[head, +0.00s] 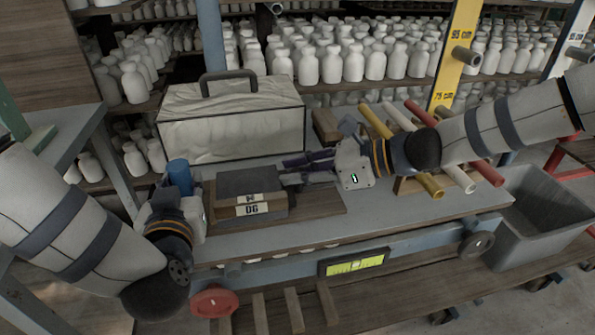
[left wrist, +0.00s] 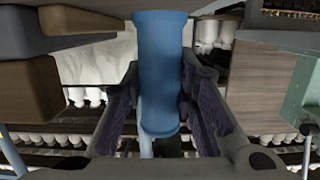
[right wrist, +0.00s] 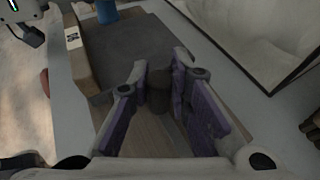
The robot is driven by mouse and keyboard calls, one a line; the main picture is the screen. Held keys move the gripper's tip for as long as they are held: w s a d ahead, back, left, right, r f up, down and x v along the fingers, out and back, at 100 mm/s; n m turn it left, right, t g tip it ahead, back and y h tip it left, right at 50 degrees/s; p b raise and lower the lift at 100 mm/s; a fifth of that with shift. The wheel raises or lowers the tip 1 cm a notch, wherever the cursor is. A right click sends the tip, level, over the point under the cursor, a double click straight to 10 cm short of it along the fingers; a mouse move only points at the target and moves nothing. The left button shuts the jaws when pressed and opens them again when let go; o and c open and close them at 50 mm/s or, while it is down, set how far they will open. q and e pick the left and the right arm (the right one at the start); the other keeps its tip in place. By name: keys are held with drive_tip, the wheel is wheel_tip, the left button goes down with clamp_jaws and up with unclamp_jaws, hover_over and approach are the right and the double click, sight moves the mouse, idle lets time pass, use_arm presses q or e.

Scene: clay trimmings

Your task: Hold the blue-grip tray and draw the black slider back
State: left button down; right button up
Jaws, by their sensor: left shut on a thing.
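The tray is a wooden board (head: 322,200) on the bench, with a block labelled 06 (head: 262,209). Its upright blue grip (head: 179,174) is at the left end. My left gripper (left wrist: 160,100) is shut on the blue grip, with a finger on either side. The dark flat slider (head: 247,182) lies on the tray; it also shows in the right wrist view (right wrist: 135,48). A short dark knob (right wrist: 159,90) stands at its near end there. My right gripper (right wrist: 160,100) is open, fingers on both sides of the knob. Contact with it is not clear.
Coloured rods (head: 420,180) lie on a rack at the right, under my right arm. A grey bin (head: 540,225) stands beyond the bench's right end. Shelves of white bottles (head: 340,62) fill the back.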

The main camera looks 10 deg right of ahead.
use_arm(q)
drive_tip(key=shift+s+f, duration=0.1)
drive_tip(key=shift+f, duration=0.15)
use_arm(e)
drive_tip(key=shift+f, duration=0.1)
clamp_jaws()
drive_tip(key=shift+d, duration=2.25)
use_arm(q)
drive_tip(key=shift+a, duration=0.1)
use_arm(e)
drive_tip(key=o, duration=0.8)
unclamp_jaws()
drive_tip(key=v, duration=1.2)
